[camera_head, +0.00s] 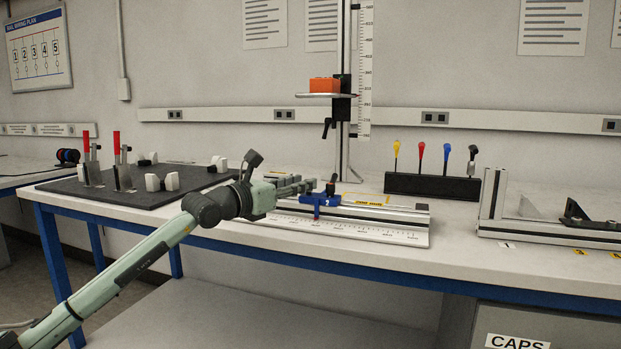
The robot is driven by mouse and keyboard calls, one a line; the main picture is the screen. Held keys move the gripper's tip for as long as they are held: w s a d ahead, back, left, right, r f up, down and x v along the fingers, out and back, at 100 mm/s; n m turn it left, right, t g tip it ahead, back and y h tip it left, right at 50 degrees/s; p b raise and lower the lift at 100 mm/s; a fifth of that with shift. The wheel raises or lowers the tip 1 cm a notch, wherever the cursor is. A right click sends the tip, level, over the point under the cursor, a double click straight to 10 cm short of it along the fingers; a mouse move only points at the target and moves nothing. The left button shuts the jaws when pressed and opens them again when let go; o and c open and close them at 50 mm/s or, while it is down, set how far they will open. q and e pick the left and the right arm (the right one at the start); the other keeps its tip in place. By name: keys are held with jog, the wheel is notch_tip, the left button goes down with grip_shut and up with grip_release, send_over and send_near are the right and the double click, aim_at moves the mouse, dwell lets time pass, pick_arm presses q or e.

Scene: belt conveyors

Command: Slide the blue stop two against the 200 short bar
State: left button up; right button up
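The blue stop (320,199) sits on a silver rail (395,213) on the white bench, with a small red mark on its front above a printed scale (360,230). My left gripper (308,186) reaches in from the left at the blue stop's left side, close behind the rail's front edge. Whether it touches the stop is not clear, and its finger gap is too small to read. I cannot tell which piece is the 200 short bar. Yellow labels (370,205) mark the rail. My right gripper is not in view.
A black rack of coloured-handled tools (432,186) stands behind the rail's right end. A post with a shelf bearing an orange block (324,86) rises behind it. A black mat with red-handled clamps (118,172) lies left. Another metal frame (545,230) stands right.

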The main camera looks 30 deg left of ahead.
pick_arm(q)
jog(key=shift+w+d, duration=0.15)
jog(key=shift+w, duration=0.65)
jog(key=shift+w+d, duration=0.1)
jog(key=shift+w, duration=0.65)
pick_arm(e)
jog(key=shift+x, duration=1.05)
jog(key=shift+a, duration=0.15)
pick_arm(q)
grip_shut()
